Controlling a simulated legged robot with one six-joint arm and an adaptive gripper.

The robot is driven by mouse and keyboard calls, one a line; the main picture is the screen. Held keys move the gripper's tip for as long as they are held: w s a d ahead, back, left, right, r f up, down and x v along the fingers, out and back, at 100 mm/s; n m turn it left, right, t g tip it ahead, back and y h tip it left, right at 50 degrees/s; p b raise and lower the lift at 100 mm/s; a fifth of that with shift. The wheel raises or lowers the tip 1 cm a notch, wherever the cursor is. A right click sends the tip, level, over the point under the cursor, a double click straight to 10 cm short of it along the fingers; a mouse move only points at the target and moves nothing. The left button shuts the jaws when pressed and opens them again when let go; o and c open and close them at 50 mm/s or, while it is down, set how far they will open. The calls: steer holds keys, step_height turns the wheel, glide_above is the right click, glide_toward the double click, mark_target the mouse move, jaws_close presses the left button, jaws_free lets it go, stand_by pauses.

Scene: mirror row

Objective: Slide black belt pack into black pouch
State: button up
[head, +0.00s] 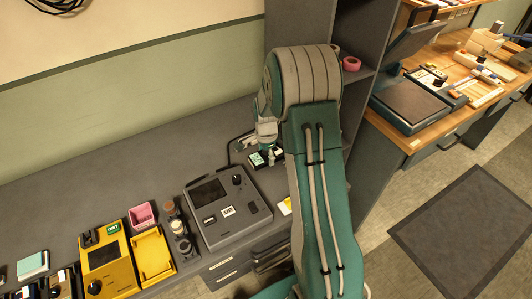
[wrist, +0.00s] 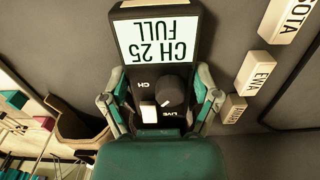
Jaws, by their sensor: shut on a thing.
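The black belt pack (wrist: 150,72) is between the two fingers of my gripper (wrist: 162,95) in the wrist view, and the gripper is shut on it. Its lit screen reads "CH 25 FULL" upside down, with a round knob and a white switch below. In the head view my gripper (head: 266,152) is low over the grey counter, beyond the grey console, and the belt pack (head: 256,160) shows small beside it. I cannot make out the black pouch for certain in either view.
Cream name tags (wrist: 257,71) line a dark surface at the right of the wrist view. A brownish open container (wrist: 75,128) is at its left. In the head view a grey console (head: 228,208), yellow tester (head: 106,262) and pink box (head: 143,214) stand on the counter.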

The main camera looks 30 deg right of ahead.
steer(key=o, duration=1.1)
steer(key=s+a+r+n+t, duration=0.1)
steer(key=s+a+r+n, duration=0.1)
steer(key=r, duration=0.8)
steer(key=s+a+r+n, duration=0.2)
steer(key=a+r, duration=0.1)
steer(key=r, duration=0.7)
steer(key=s+a+r+n+t, duration=0.1)
steer(key=s+a+r+n, duration=0.1)
steer(key=s, duration=0.5)
steer(key=s+a+r+n+t, duration=0.2)
steer(key=s+a+r+n, duration=0.1)
steer(key=s+n, duration=0.4)
steer(key=s+a+r+n+t, duration=0.1)
steer(key=s+a+r+n, duration=0.2)
steer(key=s, duration=0.4)
steer(key=shift+s+a+n+t, duration=0.3)
steer(key=shift+a+n, duration=0.5)
steer(key=shift+a, duration=0.05)
